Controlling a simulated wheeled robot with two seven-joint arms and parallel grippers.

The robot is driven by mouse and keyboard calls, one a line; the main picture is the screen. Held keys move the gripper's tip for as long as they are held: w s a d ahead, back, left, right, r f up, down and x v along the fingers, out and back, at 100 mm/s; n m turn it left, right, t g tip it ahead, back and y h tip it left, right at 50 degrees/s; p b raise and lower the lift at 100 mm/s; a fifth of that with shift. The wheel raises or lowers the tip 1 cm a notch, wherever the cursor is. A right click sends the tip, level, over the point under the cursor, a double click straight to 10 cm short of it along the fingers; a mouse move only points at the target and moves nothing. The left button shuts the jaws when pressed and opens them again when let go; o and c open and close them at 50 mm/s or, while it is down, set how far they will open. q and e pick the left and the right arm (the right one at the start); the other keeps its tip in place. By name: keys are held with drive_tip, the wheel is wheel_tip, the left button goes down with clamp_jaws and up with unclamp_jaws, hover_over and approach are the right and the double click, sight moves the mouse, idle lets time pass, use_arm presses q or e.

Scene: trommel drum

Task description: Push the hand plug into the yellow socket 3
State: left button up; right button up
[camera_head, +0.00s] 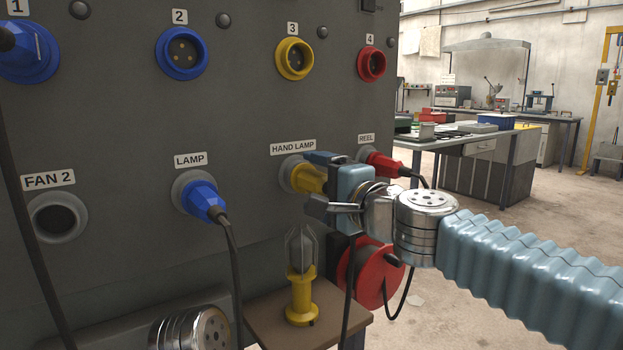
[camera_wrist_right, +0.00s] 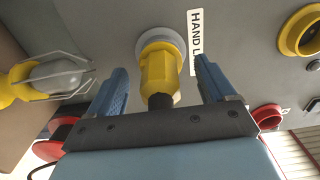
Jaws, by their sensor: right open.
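The yellow hand plug (camera_head: 308,178) sits in the holder under the HAND LAMP label on the grey panel. It also shows in the right wrist view (camera_wrist_right: 158,72), with its dark cable end toward my gripper. My right gripper (camera_head: 318,182) is open, its blue fingers on either side of the plug, with visible gaps in the right wrist view (camera_wrist_right: 161,72). Yellow socket 3 (camera_head: 294,60) is empty, above the plug on the panel. It also shows at the right wrist view's upper right (camera_wrist_right: 299,30). My left gripper's jaws are out of view.
A blue lamp plug (camera_head: 205,198) is left of the hand plug, a red reel plug (camera_head: 385,164) close on the right. The hand lamp (camera_head: 302,290) and red cable reel (camera_head: 372,275) stand below. Socket 2 (camera_head: 181,53) and socket 4 (camera_head: 371,65) are empty.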

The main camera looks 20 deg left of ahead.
drive_tip(key=shift+w+a, duration=0.25)
drive_tip(key=shift+a, duration=0.1)
idle(1.0)
clamp_jaws()
drive_tip(key=shift+b+v, duration=0.5)
drive_tip(key=shift+v, duration=2.25)
drive_tip(key=shift+s+d, duration=0.15)
drive_tip(key=shift+d, duration=0.05)
drive_tip(key=shift+d, duration=0.1)
drive_tip(key=v, duration=0.4)
drive_tip(key=shift+s+d, duration=0.25)
drive_tip(key=shift+s, duration=0.1)
